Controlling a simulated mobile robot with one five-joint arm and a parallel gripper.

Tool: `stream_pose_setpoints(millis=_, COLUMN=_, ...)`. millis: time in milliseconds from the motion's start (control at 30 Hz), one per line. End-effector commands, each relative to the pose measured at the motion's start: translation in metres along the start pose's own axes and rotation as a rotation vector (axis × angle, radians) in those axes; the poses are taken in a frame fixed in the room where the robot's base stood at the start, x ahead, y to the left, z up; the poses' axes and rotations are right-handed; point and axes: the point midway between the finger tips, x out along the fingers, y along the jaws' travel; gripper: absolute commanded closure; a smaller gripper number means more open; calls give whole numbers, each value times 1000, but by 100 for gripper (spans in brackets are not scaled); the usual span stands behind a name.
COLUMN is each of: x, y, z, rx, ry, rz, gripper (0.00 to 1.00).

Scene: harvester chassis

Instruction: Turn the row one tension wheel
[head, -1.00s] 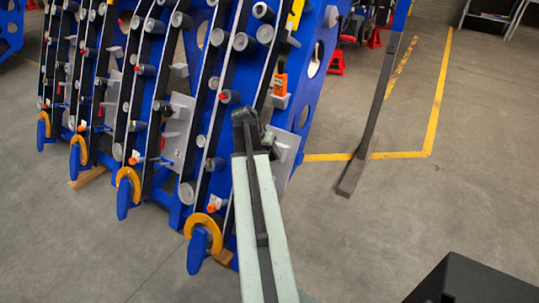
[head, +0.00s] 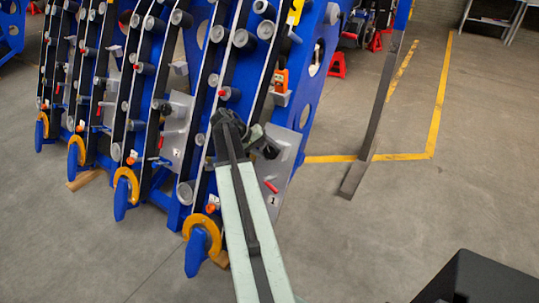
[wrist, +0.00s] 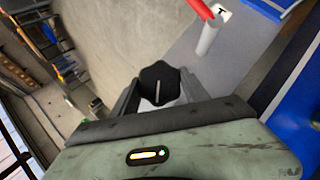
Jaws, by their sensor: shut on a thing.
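The tension wheel is a black lobed knob with a pale line on its face (wrist: 160,84), seen in the wrist view between the two dark fingers of my gripper (wrist: 158,92). The fingers are shut on it from both sides. In the head view my gripper (head: 266,148) is at the grey plate (head: 288,152) on the nearest blue row unit, which carries a label "1" (head: 273,200). The wheel cannot be made out clearly there behind my gripper.
A red-tipped lever (head: 271,187) sits on the plate below my gripper; it also shows in the wrist view (wrist: 207,35). More blue row units (head: 165,120) stand to the left. A dark leaning post (head: 372,130) is at the right. The floor at right is open.

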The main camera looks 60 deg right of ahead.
Motion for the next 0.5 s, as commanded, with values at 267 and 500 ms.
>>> stream_pose_setpoints(millis=267, x=0, y=-1, z=2, rx=-38, ry=-4, rz=24, gripper=88)
stream_pose_setpoints(millis=500, x=0, y=-1, z=1, rx=-40, ry=-4, rz=25, gripper=88)
